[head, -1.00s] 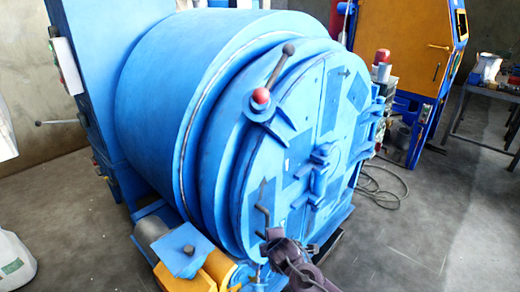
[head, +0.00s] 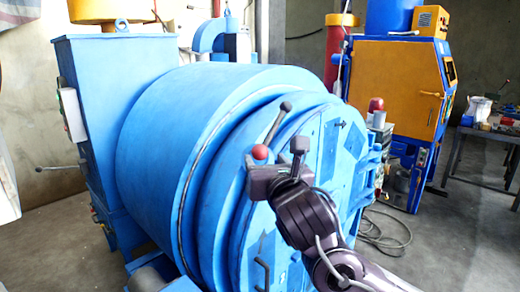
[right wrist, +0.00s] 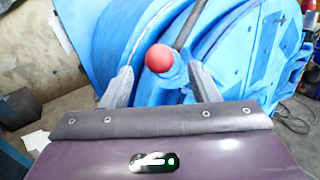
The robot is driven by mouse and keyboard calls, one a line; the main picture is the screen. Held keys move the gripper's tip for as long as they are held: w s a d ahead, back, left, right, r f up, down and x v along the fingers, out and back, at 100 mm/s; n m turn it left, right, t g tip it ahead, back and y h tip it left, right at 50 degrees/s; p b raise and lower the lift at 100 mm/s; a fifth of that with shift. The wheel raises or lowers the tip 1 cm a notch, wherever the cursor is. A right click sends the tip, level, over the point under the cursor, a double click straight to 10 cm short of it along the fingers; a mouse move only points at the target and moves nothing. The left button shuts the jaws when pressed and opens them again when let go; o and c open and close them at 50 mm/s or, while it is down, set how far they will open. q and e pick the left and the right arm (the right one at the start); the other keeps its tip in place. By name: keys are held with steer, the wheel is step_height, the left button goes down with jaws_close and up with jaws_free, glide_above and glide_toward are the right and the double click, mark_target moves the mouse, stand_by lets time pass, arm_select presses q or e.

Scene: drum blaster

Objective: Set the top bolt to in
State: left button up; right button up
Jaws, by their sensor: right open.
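The top bolt is a dark rod with a red ball (head: 260,152) at its near end, on the upper rim of the blue drum's round door (head: 335,135). Its dark handle (head: 277,122) slants up to the right. My right gripper (head: 275,160) is open at the red ball, and its arm hides much of the door. In the right wrist view the red ball (right wrist: 159,58) shows between the two spread grey fingers (right wrist: 160,70), with a gap on each side. The bolt's bracket is mostly hidden. My left gripper is not in view.
A lower bolt handle (head: 262,272) sits on the door's lower left. An orange and blue cabinet (head: 395,90) stands at the back right, with cables (head: 385,230) on the floor before it. A table (head: 490,135) stands at the far right.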

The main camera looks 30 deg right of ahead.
mark_target(262, 155)
steer(key=p+x, duration=0.1)
steer(key=x, duration=0.3)
steer(key=shift+w+r+p, duration=0.15)
steer(key=shift+w+p, duration=0.05)
steer(key=shift+p, duration=0.2)
steer(key=shift+w+d, duration=0.15)
steer(key=shift+w, duration=0.45)
jaws_close()
